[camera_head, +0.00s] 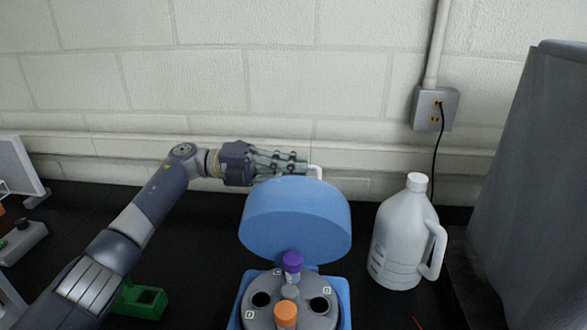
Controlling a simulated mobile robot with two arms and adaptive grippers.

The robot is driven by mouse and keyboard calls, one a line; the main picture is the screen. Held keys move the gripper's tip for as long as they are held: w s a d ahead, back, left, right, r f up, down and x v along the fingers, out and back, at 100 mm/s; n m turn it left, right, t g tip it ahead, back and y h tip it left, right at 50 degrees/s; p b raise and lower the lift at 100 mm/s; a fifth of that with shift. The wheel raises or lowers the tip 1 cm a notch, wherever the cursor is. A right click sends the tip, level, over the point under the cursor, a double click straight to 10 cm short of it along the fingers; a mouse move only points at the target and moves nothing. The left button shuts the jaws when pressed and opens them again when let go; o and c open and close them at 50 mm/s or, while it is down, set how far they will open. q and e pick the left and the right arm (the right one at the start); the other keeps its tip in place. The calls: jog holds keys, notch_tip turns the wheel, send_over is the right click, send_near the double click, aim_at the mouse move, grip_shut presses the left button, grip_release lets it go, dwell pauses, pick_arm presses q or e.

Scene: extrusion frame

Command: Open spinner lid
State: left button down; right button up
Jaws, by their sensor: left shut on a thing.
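The spinner (343,297) is a blue centrifuge at the bottom centre of the head view. Its round blue lid (295,225) stands raised and tilted back behind the grey rotor (262,318). The rotor holds a purple-capped tube (292,264) and an orange-capped tube (285,313), and dark empty holes show on its left and right. My left gripper (303,163) is at the top edge of the lid, behind it, with its fingers shut near a small white handle (316,172). The exact grip is partly hidden. My right gripper is not in view.
A white jug (398,240) stands right of the spinner. A large grey box-shaped thing (535,190) is at the far right. A green block (143,301) lies under my left arm. A wall outlet with a black cord (436,110) is behind the jug.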

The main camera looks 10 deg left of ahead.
pick_arm(q)
jog(key=shift+w+r, duration=0.1)
jog(key=shift+r, duration=0.25)
jog(key=c, duration=1.7)
grip_release()
jog(key=shift+s, duration=0.2)
jog(key=shift+a+f, duration=0.1)
jog(key=shift+w+a, duration=0.1)
jog(key=shift+a, duration=0.15)
jog(key=a, duration=1.1)
jog(key=shift+a, duration=0.25)
